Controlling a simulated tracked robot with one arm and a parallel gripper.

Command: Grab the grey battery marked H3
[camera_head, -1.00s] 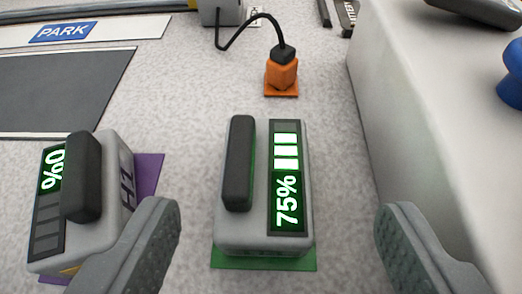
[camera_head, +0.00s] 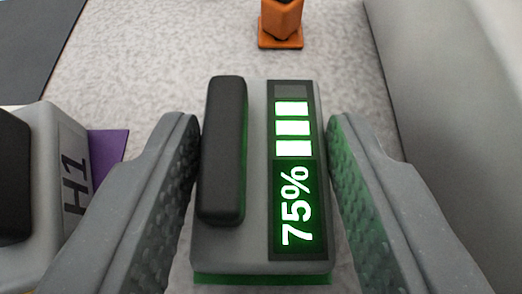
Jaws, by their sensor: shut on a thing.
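A grey battery (camera_head: 257,170) with a black handle and a lit green display reading 75% stands in the middle of the view, on a green mat (camera_head: 262,279). No H3 mark shows on the faces I see. My gripper (camera_head: 262,128) has one finger on each side of this battery and is shut on it. A second grey battery (camera_head: 66,170), marked H1, stands at the left on a purple mat (camera_head: 106,156), partly behind my left finger and cut off by the picture edge.
An orange plug piece (camera_head: 281,18) on an orange base stands on the speckled floor beyond the battery. A pale grey wall or block (camera_head: 450,90) rises along the right side. Floor between the battery and the orange piece is clear.

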